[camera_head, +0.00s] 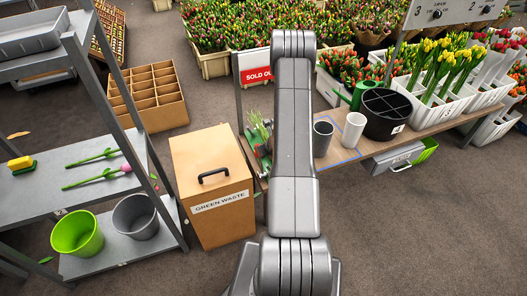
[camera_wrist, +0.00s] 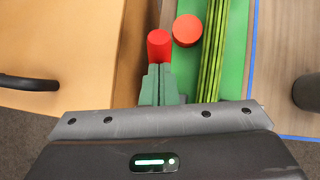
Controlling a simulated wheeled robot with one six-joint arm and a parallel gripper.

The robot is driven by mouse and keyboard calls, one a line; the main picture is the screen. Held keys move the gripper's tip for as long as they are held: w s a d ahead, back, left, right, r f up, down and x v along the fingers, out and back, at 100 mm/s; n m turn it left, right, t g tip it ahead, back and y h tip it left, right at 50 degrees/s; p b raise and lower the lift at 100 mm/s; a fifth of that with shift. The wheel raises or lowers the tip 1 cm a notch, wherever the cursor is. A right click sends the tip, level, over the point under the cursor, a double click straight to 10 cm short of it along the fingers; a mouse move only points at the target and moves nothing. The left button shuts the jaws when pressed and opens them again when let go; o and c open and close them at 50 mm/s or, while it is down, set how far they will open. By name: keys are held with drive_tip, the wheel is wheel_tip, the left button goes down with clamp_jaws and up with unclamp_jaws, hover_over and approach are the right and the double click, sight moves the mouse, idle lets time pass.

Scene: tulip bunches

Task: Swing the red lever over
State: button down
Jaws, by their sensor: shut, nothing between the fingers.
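In the wrist view, a red rounded grip (camera_wrist: 159,44), which looks like the lever's end, stands just beyond the tips of my gripper (camera_wrist: 159,70). The two grey-green fingers are shut together with nothing between them. The tips look very close to the grip; I cannot tell whether they touch. A red round disc or knob (camera_wrist: 187,30) sits to the right of the grip. Green stems (camera_wrist: 213,50) lie further right on a green surface (camera_wrist: 237,50). In the head view my arm hides the gripper and most of this spot.
The GREEN WASTE box (camera_head: 212,180) with a black handle stands left of the work spot; its wooden top (camera_wrist: 80,50) fills the wrist view's left. On the bench (camera_head: 345,172) stand a dark cup (camera_head: 322,140), a white cup (camera_head: 352,131) and a black round container (camera_head: 386,113).

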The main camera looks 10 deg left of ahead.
drive_tip(key=shift+w+a, duration=0.3)
drive_tip(key=shift+w, duration=0.15)
drive_tip(key=shift+w+r, duration=0.1)
drive_tip(key=shift+w, duration=0.05)
idle(0.3)
